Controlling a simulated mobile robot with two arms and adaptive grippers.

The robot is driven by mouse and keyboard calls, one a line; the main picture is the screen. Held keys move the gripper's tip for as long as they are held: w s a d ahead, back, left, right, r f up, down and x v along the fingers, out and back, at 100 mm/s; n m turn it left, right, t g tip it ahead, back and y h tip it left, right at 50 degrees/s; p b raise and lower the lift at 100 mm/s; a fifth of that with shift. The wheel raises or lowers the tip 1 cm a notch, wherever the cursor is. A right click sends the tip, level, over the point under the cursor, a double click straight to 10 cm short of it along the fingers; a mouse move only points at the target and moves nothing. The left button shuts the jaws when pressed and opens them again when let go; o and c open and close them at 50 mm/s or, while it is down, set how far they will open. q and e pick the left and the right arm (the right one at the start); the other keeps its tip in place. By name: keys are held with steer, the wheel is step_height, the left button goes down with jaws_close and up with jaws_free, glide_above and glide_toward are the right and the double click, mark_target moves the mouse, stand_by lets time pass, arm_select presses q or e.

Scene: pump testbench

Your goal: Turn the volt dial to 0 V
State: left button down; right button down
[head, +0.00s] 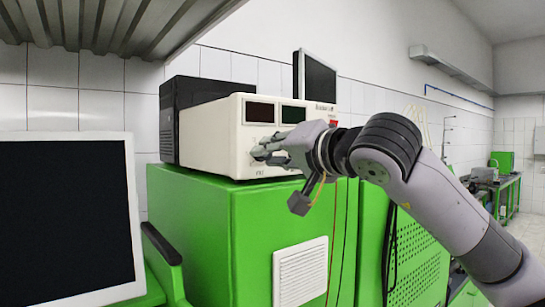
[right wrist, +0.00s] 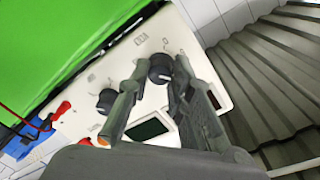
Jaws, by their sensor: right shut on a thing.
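The white power supply (head: 225,135) stands on a green cabinet, with two dark displays on its front. My right gripper (head: 262,153) is at the left part of its front panel and hides the dial there in the head view. In the right wrist view the volt dial (right wrist: 160,68), a black knob, sits between the two fingertips of the right gripper (right wrist: 160,63), which is shut on it. The printed label near it is too small to read. A second black dial (right wrist: 106,100) stands beside the left finger, outside the grip. My left gripper is not in view.
A black box (head: 185,105) stands behind the supply. A monitor (head: 65,215) is at the left. A corrugated metal shelf (head: 110,25) hangs above.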

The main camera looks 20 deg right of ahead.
steer(key=shift+f+n+t, duration=0.15)
steer(key=shift+n, duration=2.85)
steer(key=shift+f+n+t, duration=0.1)
steer(key=shift+n+t, duration=0.1)
steer(key=shift+n, duration=2.8)
steer(key=shift+f+n+t, duration=0.15)
steer(key=shift+n, duration=2.85)
steer(key=shift+w+f, duration=0.1)
steer(key=c, duration=1.8)
jaws_free()
steer(key=o, duration=0.4)
steer(key=shift+r, duration=0.25)
steer(key=v, duration=1.2)
